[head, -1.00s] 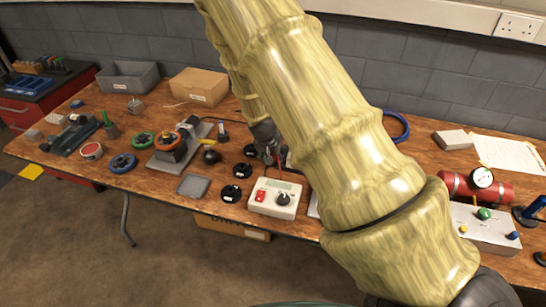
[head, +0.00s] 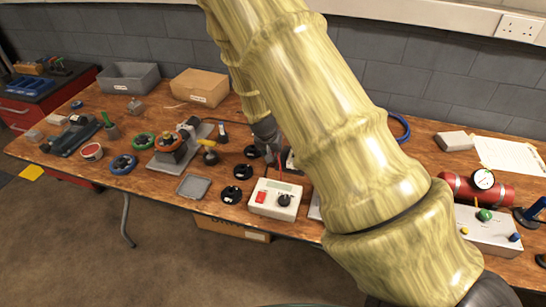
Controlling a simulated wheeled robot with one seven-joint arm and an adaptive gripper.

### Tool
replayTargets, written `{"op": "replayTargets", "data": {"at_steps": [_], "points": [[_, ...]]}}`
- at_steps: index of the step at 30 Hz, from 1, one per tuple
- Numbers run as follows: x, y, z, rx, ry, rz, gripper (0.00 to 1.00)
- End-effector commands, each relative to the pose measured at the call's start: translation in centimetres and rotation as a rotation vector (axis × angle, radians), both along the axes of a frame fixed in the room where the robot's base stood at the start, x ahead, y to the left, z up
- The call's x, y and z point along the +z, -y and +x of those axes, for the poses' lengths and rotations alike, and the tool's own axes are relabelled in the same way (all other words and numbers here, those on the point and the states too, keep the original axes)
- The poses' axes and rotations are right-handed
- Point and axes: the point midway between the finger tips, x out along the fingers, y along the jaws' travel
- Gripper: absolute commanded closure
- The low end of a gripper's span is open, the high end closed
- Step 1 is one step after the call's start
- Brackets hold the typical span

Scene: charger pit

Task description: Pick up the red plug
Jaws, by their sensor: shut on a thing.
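My gripper (head: 268,152) reaches down at the middle of the bench, just behind the white box with a red switch (head: 275,199). Its fingers are small in the head view and partly beside my arm. A thin red piece (head: 281,151), which looks like part of the red plug, shows right at the fingers. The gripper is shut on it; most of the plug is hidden. I cannot tell whether the plug is clear of what lies under it.
Several black round sockets (head: 243,171) lie left of the gripper. A red cylinder with a gauge (head: 460,187) and a grey button box (head: 485,228) are at right. My arm hides the bench's middle right.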

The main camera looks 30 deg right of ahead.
Motion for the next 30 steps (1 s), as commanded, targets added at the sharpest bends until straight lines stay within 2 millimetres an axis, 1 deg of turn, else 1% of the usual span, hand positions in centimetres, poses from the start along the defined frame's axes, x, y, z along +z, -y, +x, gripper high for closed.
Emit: {"op": "replayTargets", "data": {"at_steps": [9,15,21,30], "points": [[4.6,0.0,0.1,0.0,0.003,0.0,1.0],[7.1,0.0,0.1,-0.001,0.003,0.0,1.0],[8.5,0.0,0.0,-0.001,0.002,0.0,1.0],[8.8,0.0,0.0,0.0,0.0,0.0,1.0]]}}
